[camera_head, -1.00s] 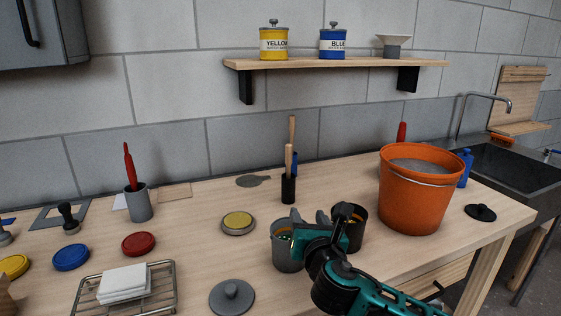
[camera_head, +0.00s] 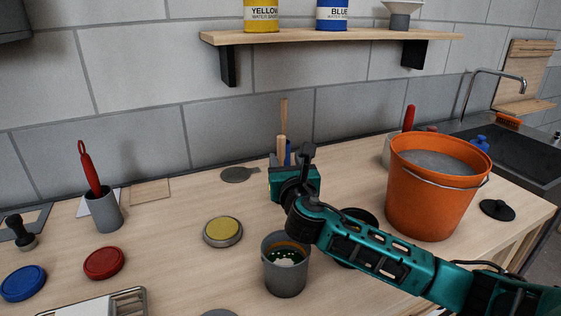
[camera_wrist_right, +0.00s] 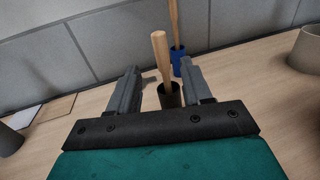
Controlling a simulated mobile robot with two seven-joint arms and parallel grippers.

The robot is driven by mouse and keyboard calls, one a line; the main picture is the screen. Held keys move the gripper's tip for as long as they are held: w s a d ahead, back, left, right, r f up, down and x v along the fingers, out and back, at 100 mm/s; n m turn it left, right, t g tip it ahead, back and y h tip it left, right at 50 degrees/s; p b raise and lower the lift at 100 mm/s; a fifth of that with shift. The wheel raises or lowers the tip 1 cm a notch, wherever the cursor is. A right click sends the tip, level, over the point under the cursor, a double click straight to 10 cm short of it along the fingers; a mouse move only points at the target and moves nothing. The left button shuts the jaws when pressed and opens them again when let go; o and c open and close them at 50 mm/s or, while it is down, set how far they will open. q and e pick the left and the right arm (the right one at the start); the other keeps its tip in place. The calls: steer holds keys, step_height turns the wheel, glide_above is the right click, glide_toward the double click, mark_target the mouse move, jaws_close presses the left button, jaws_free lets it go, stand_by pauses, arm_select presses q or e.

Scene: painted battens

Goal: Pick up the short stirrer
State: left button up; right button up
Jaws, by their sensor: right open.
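Two wooden stirrers stand upright near the wall. The front one, which looks the shorter (camera_head: 282,149), is in a dark cup that shows in the right wrist view (camera_wrist_right: 170,97). The other stirrer (camera_head: 284,112) stands behind it in a blue cup (camera_wrist_right: 178,62). My right gripper (camera_wrist_right: 158,78) is open and empty. In the wrist view the front stirrer (camera_wrist_right: 162,56) appears between its two fingers, with the dark cup beyond them. In the head view my right gripper (camera_head: 290,178) hides the dark cup. My left gripper is out of view.
An orange bucket (camera_head: 432,205) stands right of my arm. A grey cup with a red-handled tool (camera_head: 103,212) stands further left.

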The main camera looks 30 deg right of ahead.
mark_target(282, 147)
steer(key=shift+x, duration=4.3)
steer(key=shift+c, duration=0.2)
steer(key=shift+s, duration=0.1)
jaws_close()
